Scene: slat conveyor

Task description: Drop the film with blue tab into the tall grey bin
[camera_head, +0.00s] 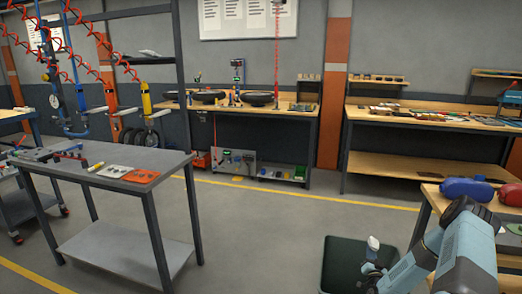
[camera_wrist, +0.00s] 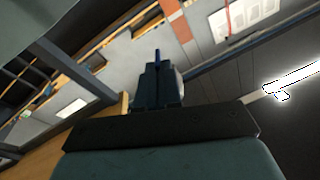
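My gripper (camera_head: 372,262) is at the lower right of the head view, over or in front of the dark bin; depth is hard to judge. A small pale piece (camera_head: 374,243) stands up at its fingertips. In the wrist view my gripper (camera_wrist: 157,72) has its fingers close together, with a blue tab (camera_wrist: 157,55) sticking out between them and a pale bit (camera_wrist: 179,82) behind. This looks like the film with blue tab, mostly hidden by the fingers. The tall bin (camera_head: 328,262), dark grey-green with an open top, stands on the floor, partly hidden by my arm.
A wooden bench (camera_head: 431,191) at right carries a blue (camera_head: 462,188) and a red (camera_head: 510,195) rounded object. A grey metal table (camera_head: 130,160) with tools and an orange sheet (camera_head: 142,176) stands at left. Floor between table and bin is clear.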

